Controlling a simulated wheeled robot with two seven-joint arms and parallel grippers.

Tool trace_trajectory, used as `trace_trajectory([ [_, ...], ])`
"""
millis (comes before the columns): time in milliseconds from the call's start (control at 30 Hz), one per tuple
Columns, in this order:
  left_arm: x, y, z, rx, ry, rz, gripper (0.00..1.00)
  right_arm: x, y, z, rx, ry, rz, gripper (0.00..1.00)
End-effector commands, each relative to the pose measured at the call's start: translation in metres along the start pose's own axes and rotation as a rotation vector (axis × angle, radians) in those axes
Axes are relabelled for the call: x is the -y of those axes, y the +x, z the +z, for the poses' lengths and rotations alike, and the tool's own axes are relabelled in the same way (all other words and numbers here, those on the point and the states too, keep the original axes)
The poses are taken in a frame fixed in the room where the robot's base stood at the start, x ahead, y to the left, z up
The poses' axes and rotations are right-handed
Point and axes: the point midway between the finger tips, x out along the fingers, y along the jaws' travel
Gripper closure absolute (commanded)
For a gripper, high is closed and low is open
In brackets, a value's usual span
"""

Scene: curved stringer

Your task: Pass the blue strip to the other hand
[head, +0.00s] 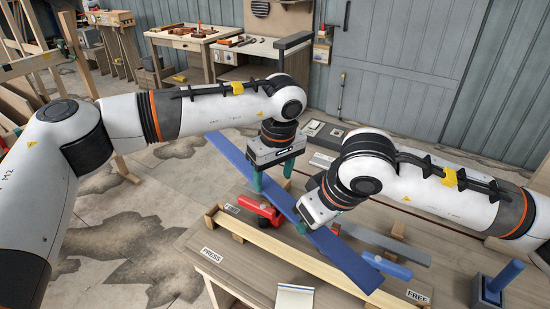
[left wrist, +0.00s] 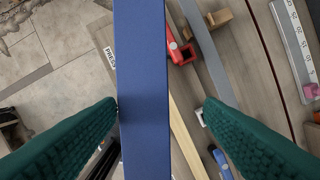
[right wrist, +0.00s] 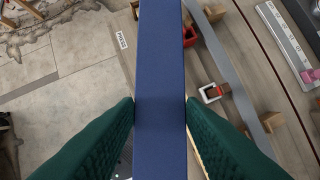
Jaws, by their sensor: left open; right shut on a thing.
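The blue strip (head: 240,164) is a long flat bar held slanting above the workbench in the head view. My right gripper (head: 322,218) is shut on its nearer half; in the right wrist view both green fingers touch the edges of the blue strip (right wrist: 160,80). My left gripper (head: 272,172) is at the strip farther along toward its upper left end. In the left wrist view the blue strip (left wrist: 143,90) runs between the open green fingers (left wrist: 160,108). The left finger is close to one edge, and a wide gap shows on the right side.
The workbench (head: 250,285) below carries a pale wooden strip (head: 270,246), a grey curved strip (head: 385,242), a red clamp (head: 258,208) and a blue clamp (head: 390,265). Labels PRESS (head: 212,255) and FREE (head: 418,296) mark it. Open floor lies at the left.

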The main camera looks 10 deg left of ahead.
Motion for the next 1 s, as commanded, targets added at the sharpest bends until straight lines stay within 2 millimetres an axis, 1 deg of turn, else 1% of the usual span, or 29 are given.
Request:
trace_trajectory([
  [100,-0.0004,0.0095,0.0001,0.0,-0.001,0.001,0.38,0.0,-0.0005,0.0005,0.002,0.0,0.0,0.92],
  [200,-0.0003,0.013,0.0,0.0,-0.001,0.0,0.38,0.0,-0.0005,0.0005,0.002,0.0,0.0,0.92],
  [467,-0.0002,0.0138,0.0001,0.0,-0.001,0.0,0.38,0.0001,-0.0005,0.0005,0.002,0.0,0.0,0.92],
  [700,0.0004,0.0132,-0.0004,-0.001,0.0,-0.002,0.77,-0.001,-0.0005,0.0005,0.003,-0.003,0.003,0.91],
  [800,0.0009,0.0129,-0.0009,-0.002,0.001,-0.004,0.91,-0.0019,-0.0005,0.0006,0.003,-0.005,0.005,0.91],
  [833,0.0012,0.0123,-0.0009,-0.001,0.001,-0.005,0.91,-0.0021,-0.0005,0.0006,0.003,-0.006,0.005,0.58],
  [900,0.0013,0.0122,-0.001,-0.002,0.0,-0.006,0.92,-0.0023,-0.0005,0.0006,0.003,-0.006,0.005,0.47],
  [967,0.0011,0.0123,-0.0008,-0.001,0.0,-0.005,0.92,-0.002,-0.0004,0.0005,0.002,-0.005,0.004,0.38],
  [1000,0.001,0.0124,-0.0007,-0.001,0.0,-0.005,0.92,-0.0017,-0.0003,0.0004,0.002,-0.005,0.004,0.38],
])
